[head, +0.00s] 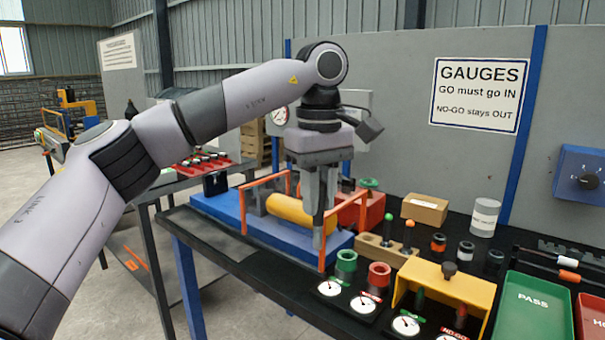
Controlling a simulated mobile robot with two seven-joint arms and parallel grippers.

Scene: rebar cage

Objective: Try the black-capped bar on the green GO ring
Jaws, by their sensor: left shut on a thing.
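The green ring (346,264) stands near the bench's front edge, to the right of and below the bar in the picture. The bar and this ring are apart. A red ring (379,276) stands just right of the green one. My right gripper is not in view.
A blue fixture (225,208) with orange rails and a yellow cylinder (288,208) lies left of and behind the gripper. A wooden rack (385,246) holds capped bars. A yellow bridge (470,290) and a green PASS tray (533,308) stand to the right.

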